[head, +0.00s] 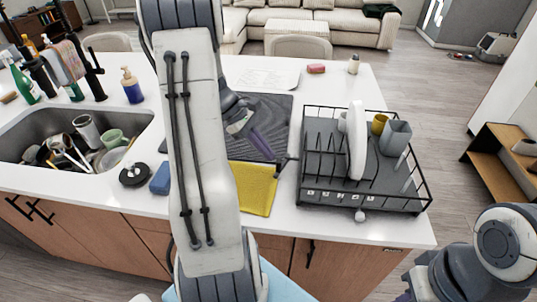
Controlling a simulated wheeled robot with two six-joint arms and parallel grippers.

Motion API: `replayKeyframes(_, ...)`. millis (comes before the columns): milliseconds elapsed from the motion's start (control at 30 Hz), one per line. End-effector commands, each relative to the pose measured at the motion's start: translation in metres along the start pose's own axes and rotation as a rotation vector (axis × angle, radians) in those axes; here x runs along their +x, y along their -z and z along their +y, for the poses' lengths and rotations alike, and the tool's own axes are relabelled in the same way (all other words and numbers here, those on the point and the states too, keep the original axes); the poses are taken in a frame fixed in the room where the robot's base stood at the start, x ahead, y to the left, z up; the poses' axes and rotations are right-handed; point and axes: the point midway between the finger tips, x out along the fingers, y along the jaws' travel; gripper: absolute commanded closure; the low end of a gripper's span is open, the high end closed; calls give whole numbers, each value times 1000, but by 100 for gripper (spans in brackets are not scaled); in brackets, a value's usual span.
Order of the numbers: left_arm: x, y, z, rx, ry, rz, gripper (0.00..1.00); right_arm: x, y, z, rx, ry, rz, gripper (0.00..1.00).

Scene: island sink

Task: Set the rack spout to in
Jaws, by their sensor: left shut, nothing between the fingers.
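The black wire dish rack (400,207) stands on the right end of the white counter. It holds an upright white plate, a mustard cup and grey cups. A small pale piece (360,215) sticks out low at the middle of the rack's front edge; it looks like the spout, but its exact setting is too small to tell. My left gripper (284,166) is shut and empty, just left of the rack's left side; I cannot tell if it touches the rack. My left arm covers part of the counter. My right arm shows at the bottom right, its gripper out of view.
A yellow cloth (254,188) and dark drying mat (275,115) lie left of the rack. A blue sponge (160,179) lies by the sink (30,122), which is full of dishes. Counter right of the rack is narrow.

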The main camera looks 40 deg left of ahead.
Motion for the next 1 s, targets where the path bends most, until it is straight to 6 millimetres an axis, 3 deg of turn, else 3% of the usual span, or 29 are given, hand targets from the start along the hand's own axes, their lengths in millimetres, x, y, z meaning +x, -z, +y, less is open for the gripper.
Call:
replayKeyframes(33, -18, 26, -1, -113, -60, -24, 100, -6, 0, 0, 0, 0, 0, 100)
replayKeyframes(200, -50, 79, -8, -346, -195, -86, 100, -11, 1, -1, 0, 0, 0, 100)
replayKeyframes(367, -59, 98, -13, -424, -243, -111, 100, -13, 1, -1, 0, 0, 0, 100)
replayKeyframes(567, -37, 96, -7, -429, -242, -114, 100, -20, 1, -1, 0, 0, 0, 100)
replayKeyframes(900, 33, 91, 11, -426, -240, -113, 100, -37, 2, -3, 1, 0, 0, 100)
replayKeyframes(1000, 42, 80, 19, -423, -241, -112, 100, -46, 2, -3, 2, 0, 0, 100)
